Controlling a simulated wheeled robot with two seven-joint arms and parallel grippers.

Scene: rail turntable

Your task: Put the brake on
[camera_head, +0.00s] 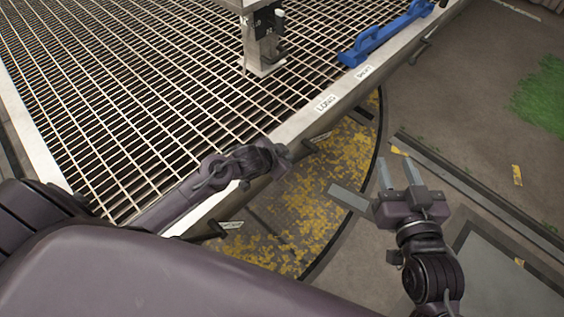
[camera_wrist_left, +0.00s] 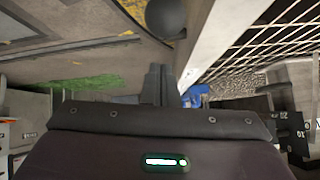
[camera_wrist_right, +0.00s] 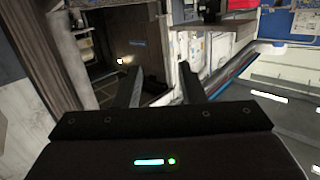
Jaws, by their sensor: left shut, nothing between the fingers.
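No part is clearly labelled as the brake. A dark control box on a post (camera_head: 262,48) stands on the grating, with small white labels and a light grey handle-like piece on top; part of a dark labelled box (camera_wrist_left: 290,125) shows in the left wrist view. A round black knob (camera_wrist_left: 166,17) sits beside the white rail in the left wrist view. My left gripper (camera_head: 287,158) is at the rail's outer edge; its fingers (camera_wrist_left: 158,86) are together and empty. My right gripper (camera_head: 400,172) is open and empty over the floor, right of the rail.
The white rail (camera_head: 300,119) edges the grating (camera_head: 150,90) and carries "LONG" and "SHORT" labels. A blue bar (camera_head: 385,33) lies along it farther off. Dark brackets (camera_head: 226,226) stick out under the rail. The brown floor (camera_head: 470,110) at right is mostly clear.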

